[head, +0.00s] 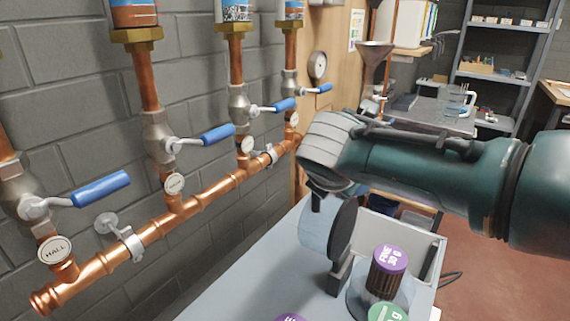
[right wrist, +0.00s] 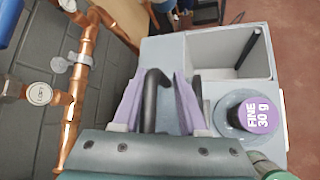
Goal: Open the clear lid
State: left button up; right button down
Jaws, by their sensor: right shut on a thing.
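My right gripper (head: 328,200) reaches in from the right in the head view, pointing down over the grey unit. In the right wrist view its two fingers (right wrist: 160,105) stand on either side of a black curved handle (right wrist: 157,82), and it is shut on this handle. In the head view a clear, bluish lid (head: 313,232) shows under the gripper, with a dark round piece in front of it. The gripper and this dark piece hide part of the lid. My left gripper is not in view.
An open grey bin (head: 432,262) and a purple-capped jar marked FINE 30 g (head: 390,260) are right of the gripper. A green cap (head: 388,312) is near the front. Copper pipes (head: 190,207) with blue-handled valves (head: 205,136) line the wall on the left.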

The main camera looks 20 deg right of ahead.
jog(key=shift+w+a+f, duration=0.1)
jog(key=shift+a+f, duration=0.05)
jog(key=shift+a, duration=0.15)
jog(key=c, duration=0.9)
grip_release()
jog(key=shift+o, duration=0.3)
jog(key=shift+a+r+p, duration=0.1)
jog(key=shift+r+p, duration=0.2)
jog(key=p+v, duration=0.5)
jog(key=v, duration=0.3)
jog(key=shift+s+r, duration=0.15)
jog(key=shift+s, duration=0.05)
jog(key=shift+s+a+r, duration=0.2)
jog(key=shift+s+r, duration=0.1)
jog(key=shift+s, duration=0.05)
